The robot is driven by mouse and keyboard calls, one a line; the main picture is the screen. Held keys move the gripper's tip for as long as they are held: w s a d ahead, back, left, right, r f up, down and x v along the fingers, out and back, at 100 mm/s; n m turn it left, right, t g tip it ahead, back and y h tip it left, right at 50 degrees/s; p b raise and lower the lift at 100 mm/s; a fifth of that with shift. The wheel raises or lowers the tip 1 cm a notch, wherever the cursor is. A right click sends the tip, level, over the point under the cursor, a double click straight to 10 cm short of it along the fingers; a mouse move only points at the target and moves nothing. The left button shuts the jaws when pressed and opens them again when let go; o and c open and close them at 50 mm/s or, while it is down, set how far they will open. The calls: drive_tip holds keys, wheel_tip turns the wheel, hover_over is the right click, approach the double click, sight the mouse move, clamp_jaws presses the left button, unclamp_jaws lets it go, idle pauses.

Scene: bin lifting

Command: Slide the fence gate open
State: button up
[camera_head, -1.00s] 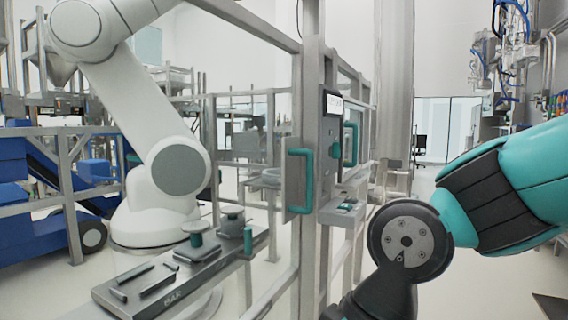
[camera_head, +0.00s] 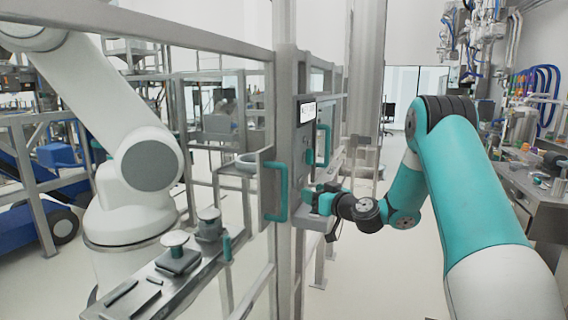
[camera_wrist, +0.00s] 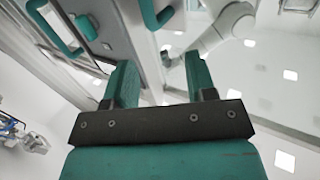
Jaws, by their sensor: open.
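The fence gate (camera_head: 268,192) is a grey metal panel with a teal U-shaped handle (camera_head: 283,192); it stands in the fence left of my gripper. A second teal handle (camera_head: 325,146) is on the panel with a small screen, above my gripper. My gripper (camera_head: 308,196) is just right of the gate handle in the head view, apart from it as far as I can tell. In the wrist view my gripper (camera_wrist: 160,80) has its two teal fingers spread with nothing between them. Two teal handles show beyond it, one at the upper left (camera_wrist: 56,28) and one at top centre (camera_wrist: 156,14).
A grey post (camera_head: 287,110) stands between the gate and the screen panel. A white robot arm (camera_head: 145,165) stands behind the fence, near a grey fixture table (camera_head: 165,280). A metal bench (camera_head: 520,195) is at the right. The floor in front of the fence is clear.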

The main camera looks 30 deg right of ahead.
sight(287, 177)
drive_tip(key=shift+h, duration=0.5)
drive_tip(key=w+p, duration=0.8)
drive_tip(key=w, duration=0.9)
drive_tip(key=shift+w+d+f, duration=0.1)
drive_tip(key=shift+d, duration=0.05)
